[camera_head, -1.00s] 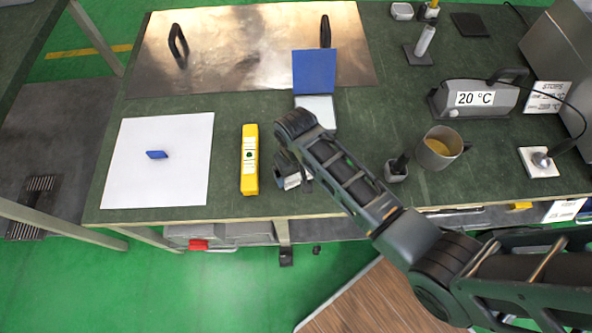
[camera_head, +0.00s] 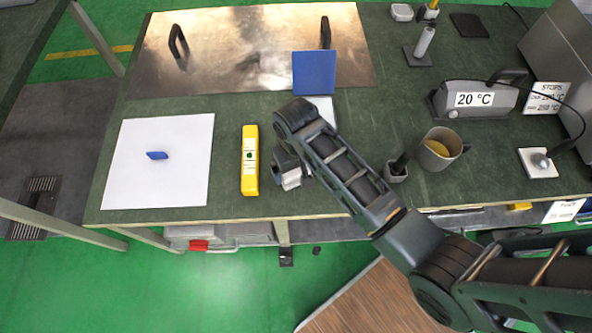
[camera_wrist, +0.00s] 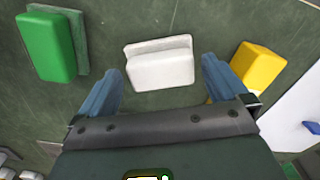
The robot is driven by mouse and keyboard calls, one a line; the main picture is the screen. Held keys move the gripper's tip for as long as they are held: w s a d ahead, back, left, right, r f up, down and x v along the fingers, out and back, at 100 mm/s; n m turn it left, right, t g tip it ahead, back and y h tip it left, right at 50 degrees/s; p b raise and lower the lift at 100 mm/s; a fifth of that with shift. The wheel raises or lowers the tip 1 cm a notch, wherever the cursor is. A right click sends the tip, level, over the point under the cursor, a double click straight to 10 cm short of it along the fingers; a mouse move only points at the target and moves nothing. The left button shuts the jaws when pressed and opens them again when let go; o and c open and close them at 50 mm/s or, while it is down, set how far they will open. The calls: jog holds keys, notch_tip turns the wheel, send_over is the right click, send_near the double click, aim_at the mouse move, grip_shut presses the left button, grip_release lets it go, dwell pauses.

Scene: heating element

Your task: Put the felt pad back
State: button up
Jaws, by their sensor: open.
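A white block on a thin pale base (camera_wrist: 160,65) lies on the green bench, between and just ahead of my fingertips in the wrist view. A green block on a grey-green base (camera_wrist: 48,47) lies to its left there. I cannot tell for sure which of these is the felt pad. My gripper (camera_wrist: 161,74) is open and empty, its two blue fingers on either side of the white block. In the head view the white block (camera_head: 291,181) shows beside my arm near the bench's front edge; the green block is hidden.
A yellow level (camera_head: 249,160) lies close beside the white block. A white sheet (camera_head: 130,185) with a small blue piece (camera_head: 157,155) is at left. A blue panel (camera_head: 314,72), a metal plate (camera_head: 230,30) and a mug (camera_head: 438,148) also stand around.

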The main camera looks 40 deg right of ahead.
aim_at(296, 172)
notch_tip(296, 172, up, 9)
dwell(0.3)
jog(key=shift+f, duration=0.1)
jog(key=s+a+f+t+y, duration=0.1)
jog(key=s+a+t, duration=0.25)
jog(key=s, duration=0.35)
jog(key=s+a+t, duration=0.3)
jog(key=s+t, duration=0.1)
jog(key=s, duration=0.3)
jog(key=s+d+r+n+t, duration=0.1)
jog(key=s+d+r+t, duration=0.2)
jog(key=s+r, duration=0.4)
jog(key=s+d+r+n+t+h, duration=0.1)
jog(key=s+d+r+t, duration=0.2)
jog(key=s+r, duration=0.4)
notch_tip(296, 172, up, 8)
jog(key=shift+s+d+r+t, duration=0.2)
jog(key=shift+d+t, duration=0.1)
jog(key=shift+t, duration=0.45)
jog(key=shift+c, duration=0.2)
